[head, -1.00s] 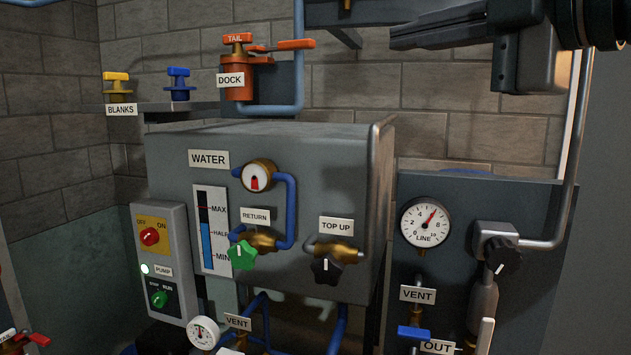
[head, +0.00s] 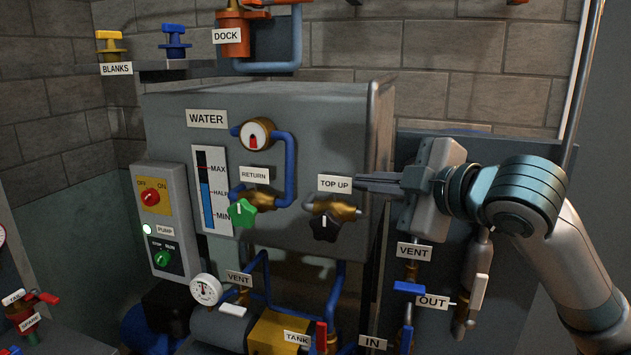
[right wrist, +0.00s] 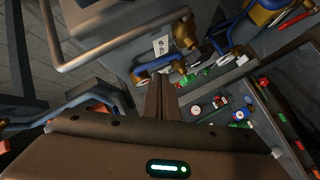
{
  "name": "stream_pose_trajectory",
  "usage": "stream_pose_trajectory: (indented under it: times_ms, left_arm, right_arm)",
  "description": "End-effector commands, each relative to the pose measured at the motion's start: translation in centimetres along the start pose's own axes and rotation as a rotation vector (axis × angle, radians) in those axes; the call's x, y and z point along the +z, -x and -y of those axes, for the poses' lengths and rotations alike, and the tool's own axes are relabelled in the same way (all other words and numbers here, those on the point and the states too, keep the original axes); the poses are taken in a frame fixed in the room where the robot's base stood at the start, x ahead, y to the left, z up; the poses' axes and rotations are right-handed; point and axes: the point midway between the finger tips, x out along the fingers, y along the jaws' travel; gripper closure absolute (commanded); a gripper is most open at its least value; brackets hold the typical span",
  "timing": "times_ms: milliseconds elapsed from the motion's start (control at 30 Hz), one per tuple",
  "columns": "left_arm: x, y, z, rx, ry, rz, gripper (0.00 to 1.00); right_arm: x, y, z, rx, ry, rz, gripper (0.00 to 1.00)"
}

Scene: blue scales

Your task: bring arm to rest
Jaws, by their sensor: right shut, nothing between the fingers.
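My right arm comes in from the right in the head view. Its gripper (head: 364,185) is shut and empty, with its fingers pointing left. The fingertips lie just right of the TOP UP label (head: 335,184) in the picture and above the black TOP UP knob (head: 325,227). They look apart from the valve, though depth is hard to judge. In the right wrist view the closed fingers (right wrist: 160,92) point at the TOP UP valve area, with nothing between them. The gripper body hides the LINE gauge on the right panel. My left gripper is not in view.
The grey water tank (head: 310,120) has a green RETURN knob (head: 241,212). The pump box (head: 165,222) stands at its left. A dark pipe (head: 572,110) runs up behind my arm.

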Motion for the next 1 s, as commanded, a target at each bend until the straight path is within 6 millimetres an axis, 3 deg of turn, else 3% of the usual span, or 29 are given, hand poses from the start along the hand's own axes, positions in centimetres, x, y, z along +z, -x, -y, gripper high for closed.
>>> stream_pose_trajectory:
  times_ms: [33,200,500,767,1000]
  left_arm:
    - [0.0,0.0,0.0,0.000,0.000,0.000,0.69]
    - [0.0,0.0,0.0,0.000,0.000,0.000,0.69]
    - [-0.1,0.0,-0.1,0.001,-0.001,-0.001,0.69]
    - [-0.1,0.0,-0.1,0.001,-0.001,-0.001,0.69]
    - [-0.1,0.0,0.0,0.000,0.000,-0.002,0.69]
  right_arm:
    - [1.2,-0.8,1.8,-0.016,-0.042,0.010,1.00]
    - [4.8,-2.5,6.8,-0.050,-0.171,0.053,1.00]
    - [11.1,-3.6,16.6,-0.099,-0.402,0.160,1.00]
    - [16.1,-2.6,25.8,-0.134,-0.602,0.289,1.00]
    - [20.3,0.3,34.7,-0.159,-0.778,0.441,1.00]
